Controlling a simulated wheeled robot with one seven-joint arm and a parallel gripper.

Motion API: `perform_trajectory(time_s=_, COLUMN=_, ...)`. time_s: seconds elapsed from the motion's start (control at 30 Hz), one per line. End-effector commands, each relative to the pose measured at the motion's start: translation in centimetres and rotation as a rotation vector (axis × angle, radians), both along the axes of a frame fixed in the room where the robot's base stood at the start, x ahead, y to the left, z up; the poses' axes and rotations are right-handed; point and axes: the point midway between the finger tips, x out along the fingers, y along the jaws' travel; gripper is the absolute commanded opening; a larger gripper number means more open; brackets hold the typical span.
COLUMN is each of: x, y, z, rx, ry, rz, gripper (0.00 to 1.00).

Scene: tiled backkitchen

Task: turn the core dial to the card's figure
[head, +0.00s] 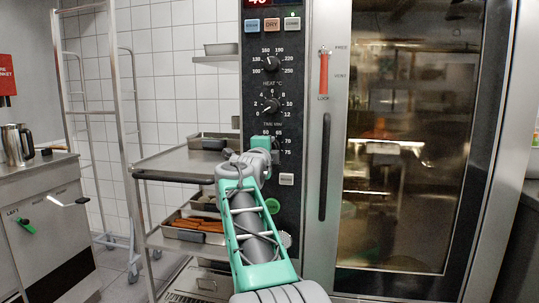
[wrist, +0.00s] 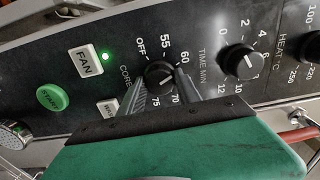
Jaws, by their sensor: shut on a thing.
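The core dial (wrist: 159,71) is a black round knob with figures OFF, 55, 60, 70 and 75 legible around it in the wrist view. My gripper (wrist: 161,80) is shut on it, one finger on each side of the knob. Where the knob's pointer stands is too unclear to tell. In the head view my gripper (head: 264,148) is at the lower part of the oven's control panel (head: 256,135) and hides most of the dial. I cannot make out a card with a figure in either view.
Above the core dial are the time dial (head: 270,106) and heat dial (head: 271,63). The FAN button (wrist: 85,61), beside a lit green lamp (wrist: 105,57), and green START button (wrist: 52,97) are near my gripper. The oven door handle (head: 325,167) stands to the right, a rack (head: 118,110) left.

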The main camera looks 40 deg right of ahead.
Motion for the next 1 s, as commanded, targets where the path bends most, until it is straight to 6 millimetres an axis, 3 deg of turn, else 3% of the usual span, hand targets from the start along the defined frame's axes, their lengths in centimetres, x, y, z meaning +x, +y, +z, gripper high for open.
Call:
perform_trajectory(time_s=0.03, x=-0.07, y=0.05, z=0.72, rx=-0.005, ry=-0.019, rz=0.001, gripper=0.0)
perform_trajectory(time_s=0.5, x=-0.08, y=0.08, z=0.95, rx=0.004, ry=-0.033, rz=0.002, gripper=0.0)
perform_trajectory(time_s=0.53, x=-0.08, y=0.08, z=0.96, rx=0.004, ry=-0.033, rz=0.002, gripper=0.41)
perform_trajectory(time_s=0.8, x=-0.05, y=0.05, z=0.69, rx=0.006, ry=-0.029, rz=0.002, gripper=0.61)
perform_trajectory(time_s=1.0, x=0.0, y=0.0, z=0.26, rx=0.01, ry=-0.021, rz=0.001, gripper=0.61)
